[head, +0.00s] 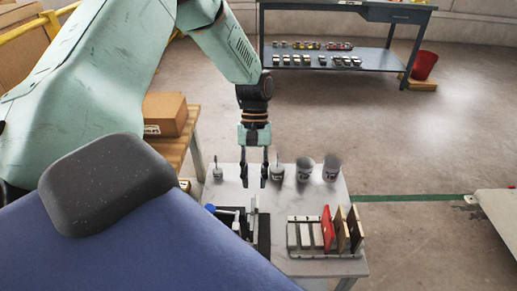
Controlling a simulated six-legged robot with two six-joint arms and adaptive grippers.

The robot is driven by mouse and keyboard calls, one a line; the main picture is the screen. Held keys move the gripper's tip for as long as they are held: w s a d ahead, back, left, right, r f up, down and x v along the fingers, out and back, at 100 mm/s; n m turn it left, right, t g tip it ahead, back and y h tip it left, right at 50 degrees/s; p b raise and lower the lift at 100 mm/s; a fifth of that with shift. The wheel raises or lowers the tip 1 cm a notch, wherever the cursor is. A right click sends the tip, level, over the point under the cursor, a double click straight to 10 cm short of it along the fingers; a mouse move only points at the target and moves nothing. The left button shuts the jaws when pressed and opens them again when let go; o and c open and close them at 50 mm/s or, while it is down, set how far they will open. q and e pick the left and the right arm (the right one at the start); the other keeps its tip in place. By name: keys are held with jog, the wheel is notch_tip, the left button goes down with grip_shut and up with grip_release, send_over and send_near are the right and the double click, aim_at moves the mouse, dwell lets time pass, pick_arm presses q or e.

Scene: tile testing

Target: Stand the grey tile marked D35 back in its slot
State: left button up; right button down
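My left gripper (254,182) points straight down over the back part of the small white table (215,190). Its two fingers are apart, with nothing visible between them. Below and in front of it, a thin light-grey upright piece (254,216) stands at a dark device with a blue knob (211,209). I cannot tell whether it is the grey tile, and no D35 mark is readable. A rack (325,253) at the table's front right bears a red tile (328,229), a brown tile (341,230) and a darker brown-edged tile (355,229), with low grey pieces to their left. My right gripper is not in view.
Two larger cups (304,170) (332,169) and two small pots (277,173) (218,172) stand along the table's back edge. A cardboard box (165,114) sits on a wooden table at left. A blue workbench (340,60) and red bin (424,65) are far behind.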

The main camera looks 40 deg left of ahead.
aim_at(253, 208)
pick_arm(q)
jog(key=shift+s+f+b, duration=0.35)
jog(key=shift+f+b, duration=0.15)
jog(key=shift+f, duration=0.05)
jog(key=shift+s+f+b, duration=0.35)
jog(key=shift+f+b, duration=0.15)
jog(key=shift+f, duration=0.05)
jog(key=shift+s+d+f+b, duration=0.1)
jog(key=shift+d+f+b, duration=0.35)
jog(key=shift+f+b, duration=0.2)
jog(key=shift+d+f+b, duration=0.1)
jog(key=shift+f+b, duration=0.2)
jog(key=shift+b, duration=0.05)
jog(key=shift+s+f+b, duration=0.4)
jog(key=shift+f+b, duration=0.25)
jog(key=shift+s+d+f+b, duration=0.25)
jog(key=shift+f+b, duration=0.35)
jog(key=shift+s+d+f, duration=0.15)
jog(key=shift+d+f, duration=0.15)
jog(key=shift+f, duration=0.25)
jog(key=shift+x, duration=1.05)
jog(key=shift+s+d+f+b, duration=0.15)
jog(key=shift+f+b, duration=0.2)
jog(key=shift+f, duration=0.1)
